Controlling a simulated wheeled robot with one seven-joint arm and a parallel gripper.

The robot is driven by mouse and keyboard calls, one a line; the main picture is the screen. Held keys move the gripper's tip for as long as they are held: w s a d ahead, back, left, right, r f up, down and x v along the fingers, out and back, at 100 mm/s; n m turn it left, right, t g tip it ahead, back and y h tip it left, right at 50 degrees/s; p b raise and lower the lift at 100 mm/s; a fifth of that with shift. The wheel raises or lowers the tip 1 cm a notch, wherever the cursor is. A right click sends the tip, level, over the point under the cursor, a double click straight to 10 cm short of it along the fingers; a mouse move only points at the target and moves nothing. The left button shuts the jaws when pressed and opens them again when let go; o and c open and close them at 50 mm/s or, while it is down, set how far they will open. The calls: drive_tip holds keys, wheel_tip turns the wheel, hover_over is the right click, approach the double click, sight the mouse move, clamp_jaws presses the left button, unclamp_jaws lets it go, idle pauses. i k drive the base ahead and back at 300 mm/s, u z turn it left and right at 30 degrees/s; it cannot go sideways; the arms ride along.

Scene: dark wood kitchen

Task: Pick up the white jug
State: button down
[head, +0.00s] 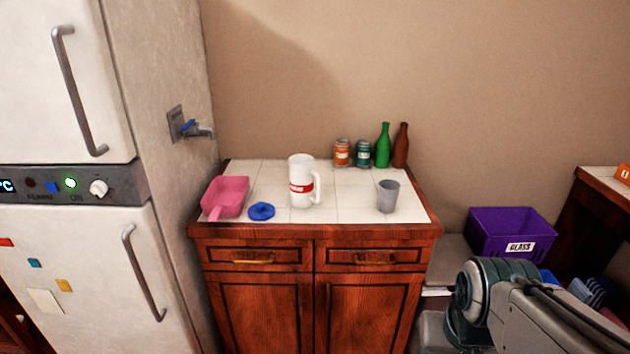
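The white jug (301,184) stands upright on the tiled top of a wooden cabinet, near the middle. It has a red band with lettering, and its handle is on the right. My arm (500,305) shows at the lower right, in front of and to the right of the cabinet. Pale grey parts at its left end (436,292) may belong to my gripper; its fingers cannot be made out clearly. It is well below the jug and to its right, apart from it. Nothing is seen touching the jug.
A pink dustpan-like scoop (225,197) and a blue ring-shaped item (261,211) lie left of the jug. A grey cup (388,196) stands right. Two jars (342,153), a green bottle (383,146) and a brown bottle (401,147) stand behind. A fridge (70,250) borders the left.

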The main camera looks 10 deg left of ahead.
sight(301, 167)
drive_tip(key=k, duration=0.6)
drive_tip(key=u, duration=0.4)
drive_tip(key=i, duration=0.85)
drive_tip(key=u, duration=0.65)
drive_tip(key=i, duration=0.85)
drive_tip(key=u, duration=0.25)
